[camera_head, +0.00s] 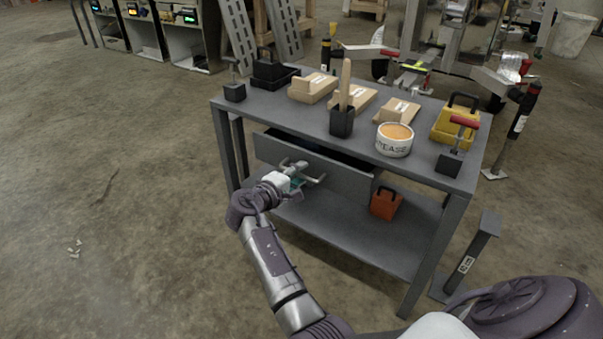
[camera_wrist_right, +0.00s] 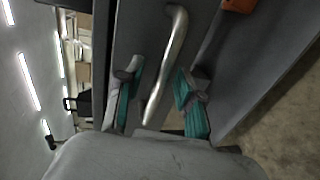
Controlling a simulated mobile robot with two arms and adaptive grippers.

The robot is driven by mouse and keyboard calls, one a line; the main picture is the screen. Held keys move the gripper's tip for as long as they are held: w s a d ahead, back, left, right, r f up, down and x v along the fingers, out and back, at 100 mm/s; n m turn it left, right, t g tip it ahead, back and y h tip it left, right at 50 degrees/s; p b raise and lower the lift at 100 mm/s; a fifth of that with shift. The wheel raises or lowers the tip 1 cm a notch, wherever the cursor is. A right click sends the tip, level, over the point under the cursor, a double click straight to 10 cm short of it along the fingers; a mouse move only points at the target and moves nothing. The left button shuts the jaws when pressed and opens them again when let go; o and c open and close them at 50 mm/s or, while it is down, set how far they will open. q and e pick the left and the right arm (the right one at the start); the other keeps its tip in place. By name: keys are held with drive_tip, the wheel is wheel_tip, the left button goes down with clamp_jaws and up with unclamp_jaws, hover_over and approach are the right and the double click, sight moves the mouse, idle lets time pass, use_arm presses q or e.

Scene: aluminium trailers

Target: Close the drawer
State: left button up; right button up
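The grey drawer (camera_head: 345,180) under the workbench top is pulled partly out, with a dark opening behind its front. Its front also shows in the right wrist view (camera_wrist_right: 139,45). The silver bar handle (camera_wrist_right: 168,72) runs between the two teal-padded fingers of my right gripper (camera_wrist_right: 158,100). The fingers are open, with gaps visible on both sides of the handle. In the head view my right gripper (camera_head: 300,177) is at the drawer front and largely covers the handle. My left gripper is not in view.
The grey workbench (camera_head: 262,102) holds wooden blocks (camera_head: 312,87), a grease tin (camera_head: 394,140), a black holder (camera_head: 342,121) and a yellow case (camera_head: 455,122). An orange case (camera_head: 386,203) stands on the lower shelf (camera_head: 340,232).

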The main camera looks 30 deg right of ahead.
clamp_jaws()
drive_tip(key=x, duration=0.2)
drive_tip(key=r+x, duration=0.1)
drive_tip(key=x, duration=0.1)
drive_tip(key=shift+d, duration=0.2)
drive_tip(key=shift+a, duration=0.1)
drive_tip(key=shift+c, duration=2.1)
unclamp_jaws()
drive_tip(key=o, duration=0.4)
drive_tip(key=shift+f, duration=0.1)
